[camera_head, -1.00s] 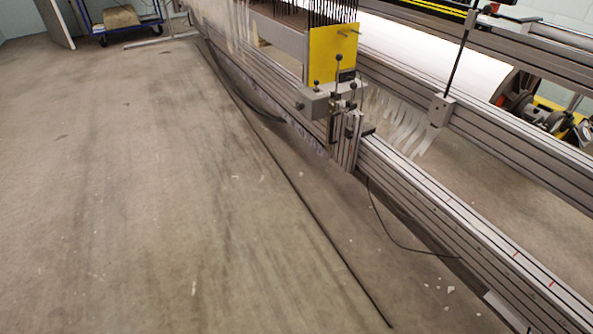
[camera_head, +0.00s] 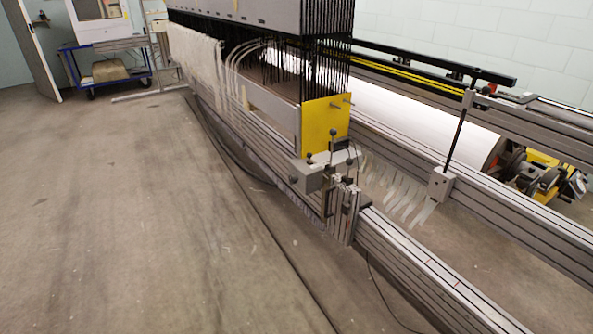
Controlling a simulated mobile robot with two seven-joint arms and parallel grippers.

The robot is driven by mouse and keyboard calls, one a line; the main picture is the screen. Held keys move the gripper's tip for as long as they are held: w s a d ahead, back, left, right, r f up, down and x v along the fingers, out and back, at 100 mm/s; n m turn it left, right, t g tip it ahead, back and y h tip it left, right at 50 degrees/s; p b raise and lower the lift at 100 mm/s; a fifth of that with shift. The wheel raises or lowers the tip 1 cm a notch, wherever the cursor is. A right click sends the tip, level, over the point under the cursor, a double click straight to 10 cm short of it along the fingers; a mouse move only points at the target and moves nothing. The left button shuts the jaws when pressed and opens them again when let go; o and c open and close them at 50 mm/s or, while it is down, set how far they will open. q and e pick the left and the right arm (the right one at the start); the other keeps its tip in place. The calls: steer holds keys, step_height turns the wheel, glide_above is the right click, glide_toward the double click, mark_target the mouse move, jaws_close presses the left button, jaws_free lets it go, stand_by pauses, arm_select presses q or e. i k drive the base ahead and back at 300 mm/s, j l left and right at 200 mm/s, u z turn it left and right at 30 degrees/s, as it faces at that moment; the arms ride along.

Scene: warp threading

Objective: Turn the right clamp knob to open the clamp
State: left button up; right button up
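The clamp assembly (camera_head: 318,175) sits on the front aluminium rail, just below a yellow plate (camera_head: 325,123). It has a grey block and small black knobs on thin stems, one standing up at its top (camera_head: 332,133). The knobs are too small to tell which is the right clamp knob, or whether the clamp is open or shut. Neither of my grippers shows in the head view.
The front rail (camera_head: 430,270) runs to the lower right. Behind it are a rear rail (camera_head: 520,220) and a white roll (camera_head: 430,110). A black cable lies along the floor. The floor (camera_head: 130,230) at left is clear. A blue cart (camera_head: 110,75) stands far back.

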mark_target(293, 179)
steer(key=i+j+z, duration=0.15)
steer(key=i, duration=0.35)
steer(key=i+j+z, duration=0.1)
steer(key=i+j, duration=0.2)
steer(key=i, duration=0.2)
steer(key=i+j+z, duration=0.15)
steer(key=i+j, duration=0.2)
steer(key=i, duration=0.15)
